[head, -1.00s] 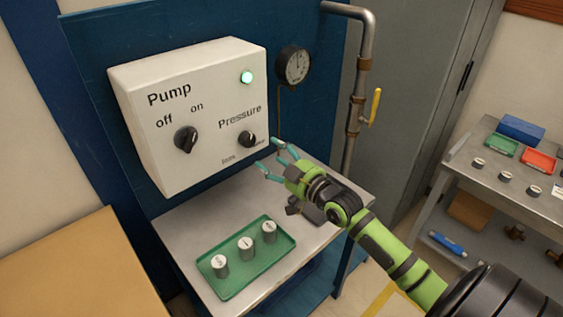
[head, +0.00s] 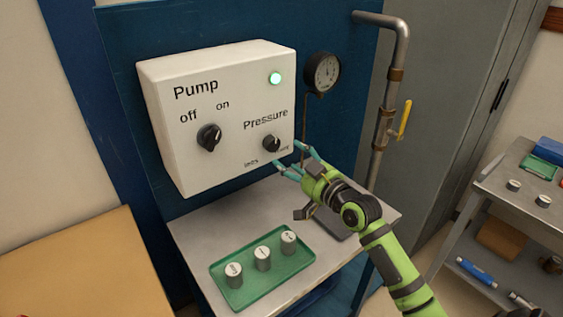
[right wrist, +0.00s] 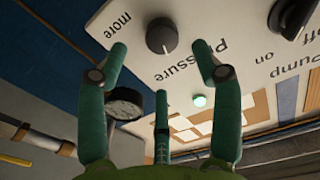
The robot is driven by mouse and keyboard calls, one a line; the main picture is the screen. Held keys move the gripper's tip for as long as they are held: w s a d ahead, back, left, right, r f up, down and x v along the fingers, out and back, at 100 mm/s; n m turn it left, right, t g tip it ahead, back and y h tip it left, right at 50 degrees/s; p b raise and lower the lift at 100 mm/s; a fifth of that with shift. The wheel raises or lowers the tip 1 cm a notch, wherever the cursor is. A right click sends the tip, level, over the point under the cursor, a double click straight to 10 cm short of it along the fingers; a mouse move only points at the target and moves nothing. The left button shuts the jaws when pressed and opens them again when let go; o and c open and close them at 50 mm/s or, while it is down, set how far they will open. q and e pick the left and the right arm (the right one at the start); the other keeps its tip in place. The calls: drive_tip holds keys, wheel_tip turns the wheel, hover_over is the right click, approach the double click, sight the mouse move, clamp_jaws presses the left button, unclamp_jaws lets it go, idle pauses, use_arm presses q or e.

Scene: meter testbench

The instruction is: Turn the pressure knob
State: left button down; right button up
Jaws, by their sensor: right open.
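The black pressure knob (head: 271,143) is on the lower right of the white pump box (head: 222,170), under the word "Pressure". It also shows in the right wrist view (right wrist: 161,36), upside down, just beyond and between my fingertips. My right gripper (head: 290,157) is open and empty, just below and to the right of the knob, apart from it. Its teal fingers (right wrist: 163,75) are spread in the right wrist view. The pump's off/on knob (head: 209,137) is farther left on the box, and a green light (head: 275,78) glows above. My left gripper is not in view.
A round gauge (head: 322,72) and a pipe with a yellow handle (head: 404,119) are right of the box. Below, a green tray (head: 230,293) with three metal cylinders rests on the metal bench (head: 205,240). A shelf cart (head: 500,185) stands at the right.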

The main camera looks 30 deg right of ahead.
sight(275, 146)
drive_tip(key=w, duration=0.2)
drive_tip(key=w+p, duration=0.1)
drive_tip(key=w, duration=0.1)
drive_tip(key=w+a, duration=0.1)
drive_tip(key=w, duration=0.1)
drive_tip(key=shift+w+r+p, duration=0.15)
drive_tip(key=shift+p, duration=0.2)
drive_tip(key=shift+w, duration=0.4)
drive_tip(key=c, duration=1.1)
